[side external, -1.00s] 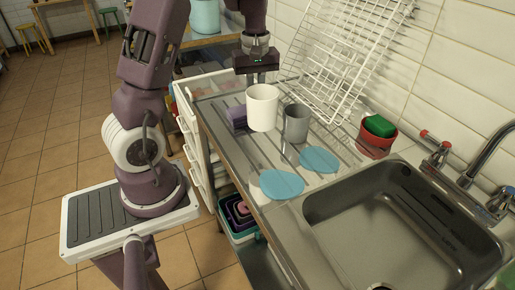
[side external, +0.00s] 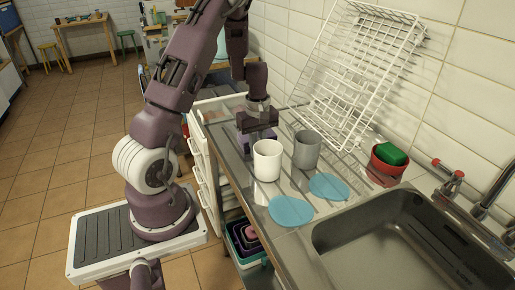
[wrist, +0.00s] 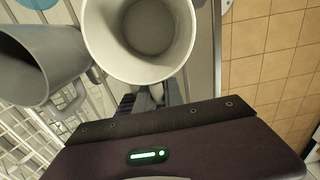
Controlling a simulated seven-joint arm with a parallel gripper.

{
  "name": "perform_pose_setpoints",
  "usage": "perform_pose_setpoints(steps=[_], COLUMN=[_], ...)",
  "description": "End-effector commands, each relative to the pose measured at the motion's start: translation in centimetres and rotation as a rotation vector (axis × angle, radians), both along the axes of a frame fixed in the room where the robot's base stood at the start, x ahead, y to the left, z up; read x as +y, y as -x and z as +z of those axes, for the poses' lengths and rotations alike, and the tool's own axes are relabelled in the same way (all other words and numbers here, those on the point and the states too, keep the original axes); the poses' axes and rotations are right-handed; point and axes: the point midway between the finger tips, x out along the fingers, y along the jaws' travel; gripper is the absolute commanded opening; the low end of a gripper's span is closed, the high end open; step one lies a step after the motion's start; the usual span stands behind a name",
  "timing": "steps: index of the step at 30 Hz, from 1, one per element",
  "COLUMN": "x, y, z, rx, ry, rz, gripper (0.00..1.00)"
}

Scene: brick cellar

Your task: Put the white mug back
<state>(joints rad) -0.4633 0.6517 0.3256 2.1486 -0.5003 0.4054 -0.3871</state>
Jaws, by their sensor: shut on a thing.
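The white mug (side external: 267,163) is upright at the drainboard, left of the grey mug (side external: 306,151) in the side view. I cannot tell whether its base touches the board. My gripper (side external: 259,137) is behind the white mug and shut on it; the fingers are mostly hidden by the mug. In the wrist view the white mug (wrist: 142,40) shows its open, empty inside, right in front of my gripper (wrist: 150,97). The grey mug (wrist: 40,62) is beside it on the left, close by.
Two blue discs (side external: 291,210) (side external: 328,187) lie on the ridged drainboard (side external: 240,178) before the mugs. A white wire rack (side external: 355,75) leans on the wall. A red pot (side external: 386,168) with a green sponge (side external: 391,154) stands right. The sink (side external: 400,245) is in front.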

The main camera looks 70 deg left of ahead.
Motion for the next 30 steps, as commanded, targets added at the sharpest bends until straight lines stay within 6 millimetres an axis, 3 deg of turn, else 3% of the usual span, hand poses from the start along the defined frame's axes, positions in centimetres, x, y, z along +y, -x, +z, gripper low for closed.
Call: perform_pose_setpoints(steps=[1, 4, 14, 17, 24, 30], x=[0.0, 0.0, 0.0, 0.0, 0.0, -0.1], y=[0.0, 0.0, 0.0, -0.1, -0.1, 0.0], z=[-0.1, -0.1, 0.2, 1.7, 8.4, 11.7], rx=[0.001, 0.001, 0.0, -0.004, -0.006, -0.002], ry=[0.001, 0.0, 0.0, -0.002, -0.004, 0.0], rz=[0.0, 0.0, -0.001, -0.004, -0.003, -0.001], gripper=[0.14, 0.34, 0.34, 0.34, 0.34, 0.34])
